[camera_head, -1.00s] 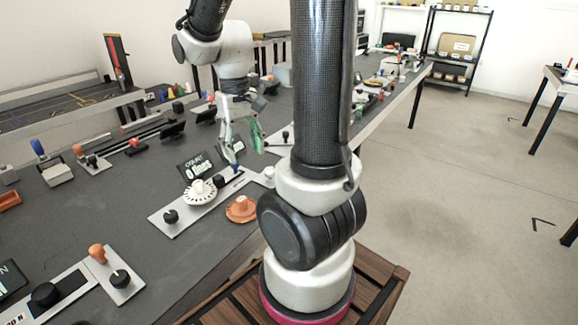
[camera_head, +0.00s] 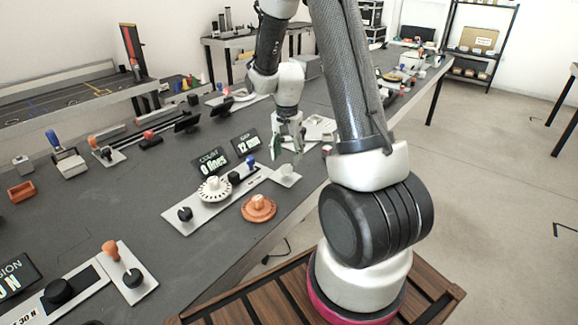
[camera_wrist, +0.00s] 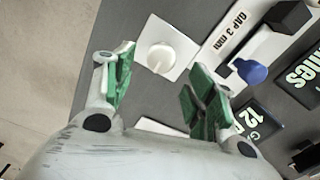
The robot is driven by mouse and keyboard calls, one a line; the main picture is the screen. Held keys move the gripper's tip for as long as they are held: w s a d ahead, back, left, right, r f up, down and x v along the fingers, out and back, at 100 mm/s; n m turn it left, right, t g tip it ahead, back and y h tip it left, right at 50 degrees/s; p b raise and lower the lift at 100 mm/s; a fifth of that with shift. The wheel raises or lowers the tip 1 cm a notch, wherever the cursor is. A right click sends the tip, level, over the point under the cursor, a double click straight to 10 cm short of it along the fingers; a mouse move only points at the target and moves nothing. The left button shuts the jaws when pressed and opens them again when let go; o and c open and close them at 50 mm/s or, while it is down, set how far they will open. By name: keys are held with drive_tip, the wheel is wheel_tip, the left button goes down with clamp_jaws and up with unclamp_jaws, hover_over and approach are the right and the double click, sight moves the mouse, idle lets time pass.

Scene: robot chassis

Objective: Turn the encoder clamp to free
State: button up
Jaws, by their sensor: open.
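The encoder station is a long light plate (camera_head: 195,219) with a white toothed disk (camera_head: 214,189), a black knob (camera_head: 185,214), a black block and a blue knob (camera_head: 250,160). A small square plate (camera_head: 275,180) with a white round knob (camera_head: 287,170) lies at its right end. In the wrist view the white knob (camera_wrist: 162,57), the blue knob (camera_wrist: 251,72) and the "GAP 3 mm" lettering show. I cannot tell which part is the clamp. My gripper (camera_head: 289,155) is open and empty above the station's right end; its green-padded fingers (camera_wrist: 160,72) appear either side below the white knob.
The count display (camera_head: 212,161) reads 0 lines; the gap display (camera_head: 245,143) reads 12 mm. An orange round part (camera_head: 258,208) lies in front of the plate. A plate with an orange handle (camera_head: 111,250) stands front left. Bare dark tabletop (camera_head: 110,205) lies left of the station.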

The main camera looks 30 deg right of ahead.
sight(287, 166)
wheel_tip(287, 166, down, 5)
drive_tip(key=shift+a+r, duration=0.1)
drive_tip(key=c, duration=1)
